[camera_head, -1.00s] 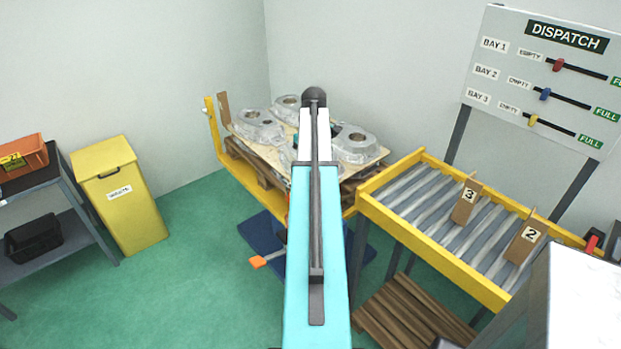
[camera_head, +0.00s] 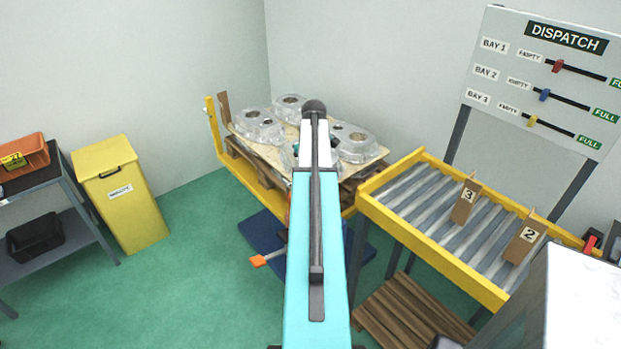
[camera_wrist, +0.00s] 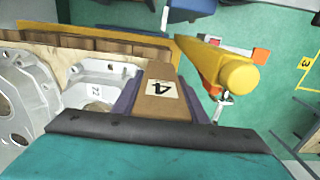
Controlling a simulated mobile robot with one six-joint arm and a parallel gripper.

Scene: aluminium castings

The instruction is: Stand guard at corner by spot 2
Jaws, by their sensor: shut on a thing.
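In the wrist view my gripper (camera_wrist: 160,100) is shut on a brown corner guard (camera_wrist: 163,78) with a "4" label. The guard is held at the pallet's edge, beside a pale casting (camera_wrist: 108,75); whether it touches the pallet is unclear. In the head view the pallet (camera_head: 262,178) carries several castings (camera_head: 260,126) on a tan sheet. Another brown guard (camera_head: 224,108) stands at the pallet's far left corner. No label for spot 2 can be made out on the pallet.
A roller conveyor (camera_head: 425,222) at right holds guards "3" (camera_head: 466,201) and "2" (camera_head: 526,240). A yellow post (camera_head: 213,128) stands at the pallet's left; a yellow cylinder (camera_wrist: 232,75) is near the held guard. A yellow bin (camera_head: 122,195) and shelf stand left. Green floor is clear between.

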